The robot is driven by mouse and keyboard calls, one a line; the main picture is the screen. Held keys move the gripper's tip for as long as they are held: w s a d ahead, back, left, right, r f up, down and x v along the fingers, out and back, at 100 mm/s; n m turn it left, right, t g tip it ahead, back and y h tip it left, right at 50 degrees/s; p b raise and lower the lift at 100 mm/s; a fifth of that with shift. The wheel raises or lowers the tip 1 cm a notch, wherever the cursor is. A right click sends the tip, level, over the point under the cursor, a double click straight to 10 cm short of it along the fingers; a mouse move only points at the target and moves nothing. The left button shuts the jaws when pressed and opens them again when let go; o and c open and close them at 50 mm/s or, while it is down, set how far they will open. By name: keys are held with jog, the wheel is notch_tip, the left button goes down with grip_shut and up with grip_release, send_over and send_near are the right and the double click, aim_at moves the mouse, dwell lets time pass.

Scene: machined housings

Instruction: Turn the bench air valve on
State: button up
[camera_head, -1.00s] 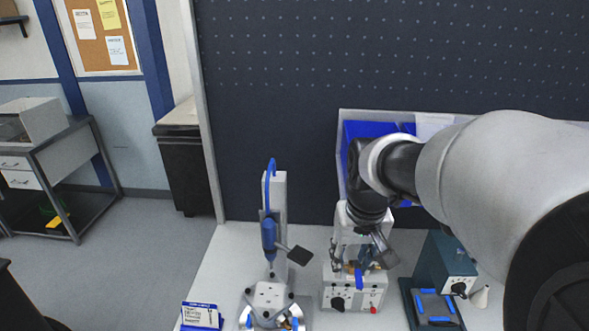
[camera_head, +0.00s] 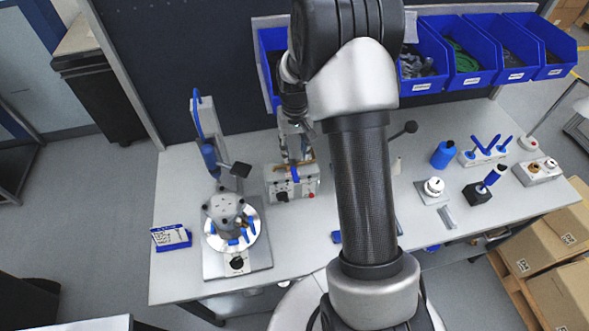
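A small light-grey unit (camera_head: 306,181) with dark knobs and a red button on its front stands at the back of the bench. A blue lever (camera_head: 295,173) and brass-coloured fitting show on it; it looks like the air valve, but no label is legible. My gripper (camera_head: 295,154) points down just above and behind the lever. The fingers are small and partly merge with the unit's pale upright part. I cannot tell their opening or whether they touch the lever.
Blue bins (camera_head: 468,60) line the back. A blue cup (camera_head: 443,155), white dial (camera_head: 433,187) and switch box (camera_head: 538,171) are at right. My arm hides the bench's middle.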

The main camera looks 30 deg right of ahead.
aim_at(295, 174)
notch_tip(295, 174, down, 10)
jog(key=shift+f, duration=0.2)
jog(key=shift+c, duration=0.6)
grip_shut()
